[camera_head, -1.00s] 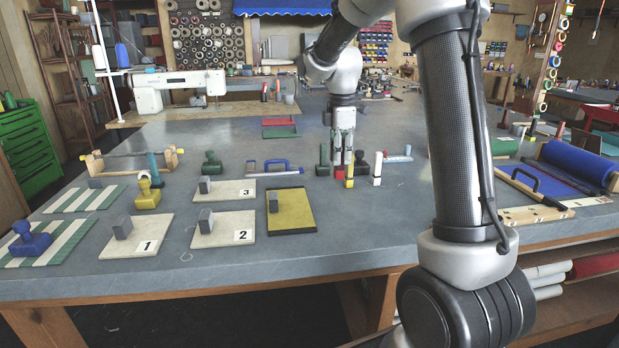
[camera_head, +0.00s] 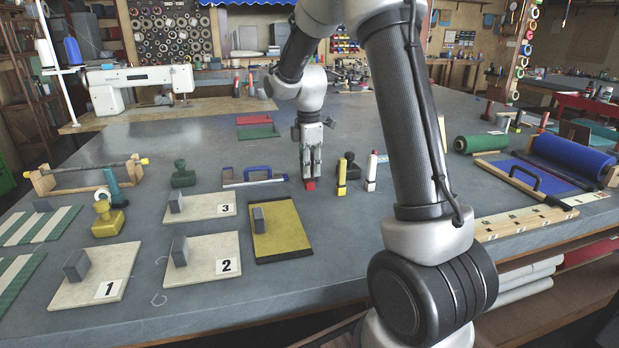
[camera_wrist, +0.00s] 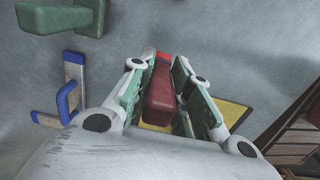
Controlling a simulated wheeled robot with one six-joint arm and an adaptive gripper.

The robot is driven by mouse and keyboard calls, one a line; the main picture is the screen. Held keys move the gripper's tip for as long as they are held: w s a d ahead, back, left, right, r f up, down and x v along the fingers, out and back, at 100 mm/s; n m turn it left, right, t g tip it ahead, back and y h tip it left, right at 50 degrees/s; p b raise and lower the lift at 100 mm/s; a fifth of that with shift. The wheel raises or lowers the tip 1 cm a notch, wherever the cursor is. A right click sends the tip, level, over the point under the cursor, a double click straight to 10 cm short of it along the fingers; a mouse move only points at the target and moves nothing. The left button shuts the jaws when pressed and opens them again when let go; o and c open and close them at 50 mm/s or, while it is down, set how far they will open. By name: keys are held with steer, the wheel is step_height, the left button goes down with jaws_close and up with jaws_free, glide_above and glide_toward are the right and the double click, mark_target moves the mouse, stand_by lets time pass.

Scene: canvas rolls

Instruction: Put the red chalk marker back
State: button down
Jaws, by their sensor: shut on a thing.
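My gripper (camera_head: 311,172) points down over the grey table and is shut on the red chalk marker (camera_head: 310,185). Only the marker's red lower end shows below the fingers in the head view; I cannot tell whether it touches the table. In the wrist view the marker's dark red body (camera_wrist: 160,97) lies between the green-padded fingers (camera_wrist: 162,85), with a brighter red far end. A yellow marker (camera_head: 341,176) and a white marker (camera_head: 371,170) stand upright to the right of my gripper, apart from it.
A dark stamp (camera_head: 353,166) stands behind the yellow marker. A blue-handled tool (camera_head: 258,173) and a green stamp (camera_head: 183,175) lie left. A yellow mat (camera_head: 284,232) with a grey block is front left. A slotted wooden board (camera_head: 525,222) lies along the right front edge.

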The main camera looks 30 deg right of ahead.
mark_target(310, 179)
steer(key=shift+f, duration=1.5)
steer(key=shift+f, duration=0.1)
steer(key=c, duration=1.3)
jaws_free()
